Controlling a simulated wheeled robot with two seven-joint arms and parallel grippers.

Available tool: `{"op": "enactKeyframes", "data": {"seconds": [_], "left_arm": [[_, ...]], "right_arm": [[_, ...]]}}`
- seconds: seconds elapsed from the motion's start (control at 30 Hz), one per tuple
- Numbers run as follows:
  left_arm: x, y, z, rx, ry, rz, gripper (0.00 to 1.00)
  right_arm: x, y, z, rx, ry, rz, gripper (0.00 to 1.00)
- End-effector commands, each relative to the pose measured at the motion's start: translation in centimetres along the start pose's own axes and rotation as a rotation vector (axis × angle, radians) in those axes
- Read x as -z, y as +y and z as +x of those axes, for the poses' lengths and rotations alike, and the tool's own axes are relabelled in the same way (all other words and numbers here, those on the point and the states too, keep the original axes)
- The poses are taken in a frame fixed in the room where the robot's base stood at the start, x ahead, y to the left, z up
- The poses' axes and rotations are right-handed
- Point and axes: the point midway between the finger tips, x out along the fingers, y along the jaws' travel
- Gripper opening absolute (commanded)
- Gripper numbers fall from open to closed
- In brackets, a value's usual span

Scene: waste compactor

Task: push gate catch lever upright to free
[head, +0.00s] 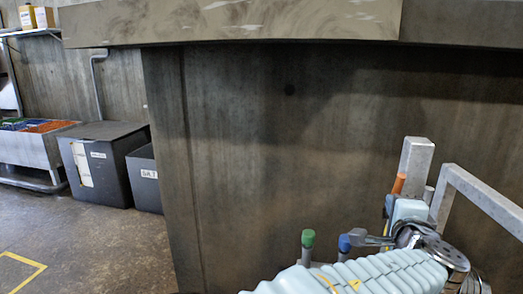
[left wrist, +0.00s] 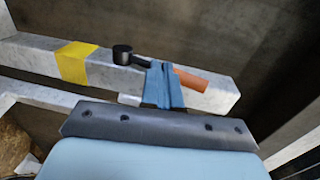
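The gate catch lever has an orange handle (head: 398,184), which stands nearly upright with a slight lean beside a grey gate post (head: 416,165) in the head view. In the left wrist view the orange handle (left wrist: 190,80) sticks out to the right from behind my fingers, and a dark round knob (left wrist: 122,54) is at their left. My left gripper (left wrist: 163,86) has its blue fingers together, right up against the lever; whether they touch it I cannot tell. In the head view the left gripper (head: 390,206) is just below the orange handle, partly hidden by my wrist. My right gripper is not in view.
A grey gate rail (head: 480,195) runs down to the right. A yellow band (left wrist: 76,63) wraps the bar in the left wrist view. Green (head: 308,239) and blue (head: 344,243) capped stubs stand near my arm. A concrete wall (head: 290,150) rises behind. Dark bins (head: 105,160) stand left.

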Motion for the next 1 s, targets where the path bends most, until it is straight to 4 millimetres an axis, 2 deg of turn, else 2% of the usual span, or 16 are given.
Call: {"op": "enactKeyframes", "data": {"seconds": [0.57,1.0], "left_arm": [[-0.1,-0.1,1.2,-0.001,-0.003,0.001,0.00],[0.0,-0.2,0.7,0.000,0.000,0.001,0.00]], "right_arm": [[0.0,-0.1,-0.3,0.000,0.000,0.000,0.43],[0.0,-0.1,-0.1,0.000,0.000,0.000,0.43]]}}
